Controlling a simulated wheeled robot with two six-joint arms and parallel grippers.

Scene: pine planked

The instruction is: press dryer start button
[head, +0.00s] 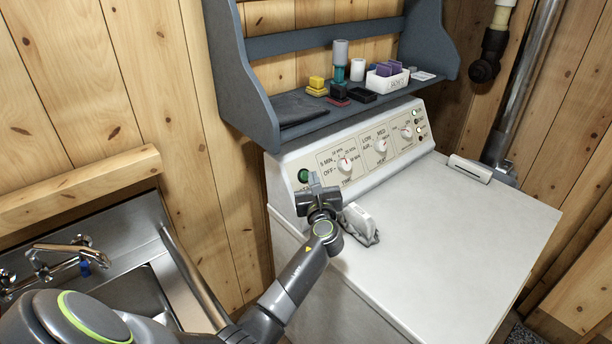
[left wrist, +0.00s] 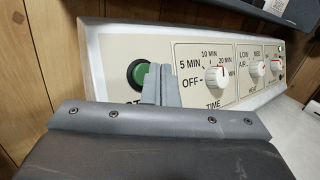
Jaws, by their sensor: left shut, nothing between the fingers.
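The dryer (head: 450,215) is a white machine with a sloped control panel at its back. The green round start button (head: 303,176) sits at the panel's left end, left of the time dial (head: 345,164). In the left wrist view the green button (left wrist: 139,75) has a black ring, and part of its label is hidden by my gripper. My left gripper (head: 315,182) is shut and empty, just in front of the panel near the button. In the left wrist view its fingertips (left wrist: 160,72) show just right of the button; contact cannot be told. My right gripper is not in view.
A grey shelf (head: 330,38) above the panel holds small boxes, bottles and a dark cloth. A white object with grey cloth (head: 360,223) lies on the dryer top beside my gripper. A steel sink (head: 130,235) stands at left. The dryer top's right side is mostly clear.

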